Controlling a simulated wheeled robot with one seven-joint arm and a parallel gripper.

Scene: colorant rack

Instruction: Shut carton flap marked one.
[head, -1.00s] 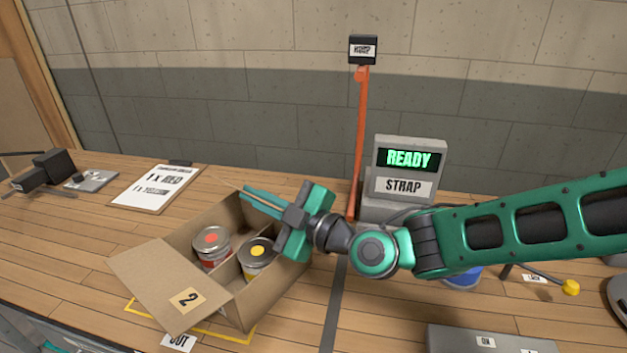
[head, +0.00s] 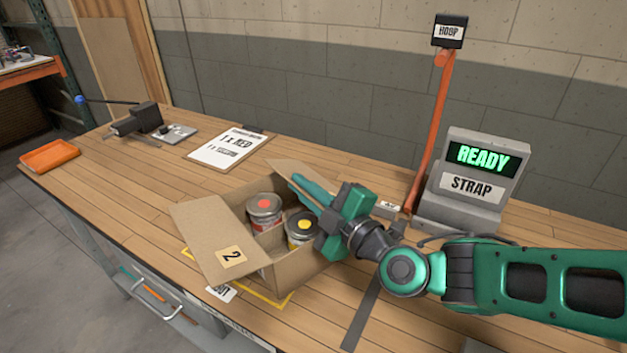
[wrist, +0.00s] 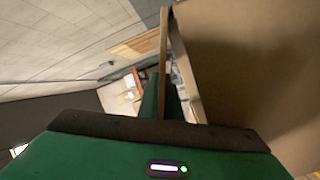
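The open carton (head: 297,274) stands on the bench. Its near-left flap marked 2 (head: 205,235) hangs folded outward. Another raised flap (head: 283,170) shows behind my gripper (head: 296,180); no mark one is readable on it. My gripper lies along the carton's right side, its fingers pointing to the far left, close to that flap. In the wrist view, a cardboard panel (wrist: 245,60) fills the right side, and a thin cardboard edge (wrist: 163,60) runs down in line with the fingers. Whether they clasp it is unclear. Red-dotted (head: 264,205) and yellow-dotted (head: 303,226) cans stand inside.
The strap machine showing READY (head: 480,165) and an orange post (head: 430,140) stand right of the carton. A clipboard (head: 228,150) lies behind it. Bench between tray and carton is mostly clear.

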